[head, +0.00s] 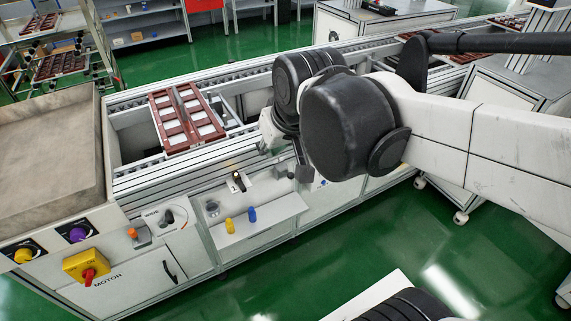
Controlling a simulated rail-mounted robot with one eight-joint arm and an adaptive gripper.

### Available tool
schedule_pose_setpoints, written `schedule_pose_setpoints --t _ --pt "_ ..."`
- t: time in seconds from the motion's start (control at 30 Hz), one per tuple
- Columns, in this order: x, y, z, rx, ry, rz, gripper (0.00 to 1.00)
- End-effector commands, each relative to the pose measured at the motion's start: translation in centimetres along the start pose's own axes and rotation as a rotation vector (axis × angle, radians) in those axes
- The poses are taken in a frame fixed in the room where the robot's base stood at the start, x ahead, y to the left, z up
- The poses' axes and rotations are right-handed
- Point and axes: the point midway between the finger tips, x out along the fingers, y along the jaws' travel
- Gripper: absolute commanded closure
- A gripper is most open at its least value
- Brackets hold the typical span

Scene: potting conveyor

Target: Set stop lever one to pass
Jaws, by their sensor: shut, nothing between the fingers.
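A small black lever (238,182) with a light tip stands on a white plate on the front of the conveyor, just above a small white shelf. It looks like a stop lever, but its label is too small to read, and I cannot tell which setting it is at. My gripper (303,174) shows as a dark grey piece below my wrist, to the right of the lever and apart from it. The gripper is shut and empty. My arm hides much of the gripper and part of the conveyor front behind it.
The shelf (262,229) holds a yellow piece (229,226) and a blue piece (252,215). A dial panel (165,218), an orange button (132,233) and a yellow motor box with a red knob (87,267) sit to the left. Brown trays (172,125) lie on the conveyor.

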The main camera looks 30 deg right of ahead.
Motion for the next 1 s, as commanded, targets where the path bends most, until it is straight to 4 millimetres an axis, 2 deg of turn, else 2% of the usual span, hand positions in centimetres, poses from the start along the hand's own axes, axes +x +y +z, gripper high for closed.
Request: schedule_pose_setpoints --t 0.47,0.77,1.0 --pt "5.8 3.7 -5.5 0.035 -0.116 0.011 1.0" --pt "10.6 6.5 -8.0 0.058 -0.188 0.01 1.0" --pt "15.1 9.1 -9.3 0.075 -0.244 0.005 1.0"
